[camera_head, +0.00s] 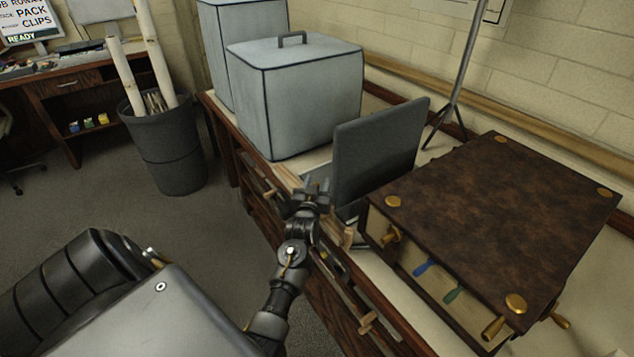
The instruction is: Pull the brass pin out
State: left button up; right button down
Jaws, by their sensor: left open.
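A box with a mottled brown top (490,215) and brass corner discs stands on the bench at the right. I cannot tell which of these is the brass pin. My left gripper (312,190) is open and empty, left of the box and apart from the brass parts, in front of an upright grey panel (378,150). My right gripper is out of view.
Grey lidded boxes (298,100) stand on the bench behind the panel. A dark bin (168,150) with rolls stands on the floor. A metal stand (458,75) rises behind.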

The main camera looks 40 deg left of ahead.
pick_arm(q)
jog(key=shift+w, duration=0.1)
jog(key=shift+c, duration=0.2)
grip_shut()
